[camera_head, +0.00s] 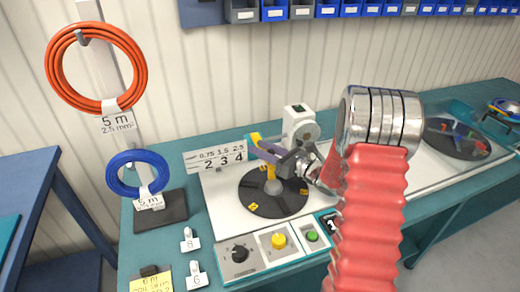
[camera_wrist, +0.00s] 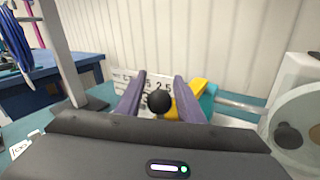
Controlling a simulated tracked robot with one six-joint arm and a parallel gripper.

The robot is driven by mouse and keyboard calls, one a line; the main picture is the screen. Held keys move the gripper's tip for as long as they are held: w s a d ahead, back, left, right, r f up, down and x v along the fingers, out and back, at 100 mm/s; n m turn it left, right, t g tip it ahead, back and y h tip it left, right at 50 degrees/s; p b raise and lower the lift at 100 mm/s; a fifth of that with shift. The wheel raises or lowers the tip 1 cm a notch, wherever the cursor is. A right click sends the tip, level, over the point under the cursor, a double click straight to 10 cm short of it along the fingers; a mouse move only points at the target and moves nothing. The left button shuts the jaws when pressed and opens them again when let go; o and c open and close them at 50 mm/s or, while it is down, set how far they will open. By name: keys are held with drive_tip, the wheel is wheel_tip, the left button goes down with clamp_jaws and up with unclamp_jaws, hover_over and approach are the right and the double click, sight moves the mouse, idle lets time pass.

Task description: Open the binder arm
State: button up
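The binder arm seems to be the yellow piece (camera_head: 255,138) above the black round reel plate (camera_head: 250,203); it also shows in the wrist view as a yellow part (camera_wrist: 199,87) beside a teal block. A black ball knob (camera_wrist: 159,101) shows between my purple fingers in the wrist view. My gripper (camera_wrist: 160,80) is open, with a finger on each side of the knob and visible gaps. In the head view my gripper (camera_head: 257,149) reaches in from the right, close to the yellow piece. My gripper partly hides the yellow piece and the knob there.
A yellow post stands on the reel plate. A white machine head (camera_head: 300,125) is just behind my gripper. A control box (camera_head: 262,250) with a yellow and a green button is in front. A number sign (camera_head: 217,158) stands at left, near hanging orange (camera_head: 57,62) and blue (camera_head: 114,176) coils.

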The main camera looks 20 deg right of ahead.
clamp_jaws()
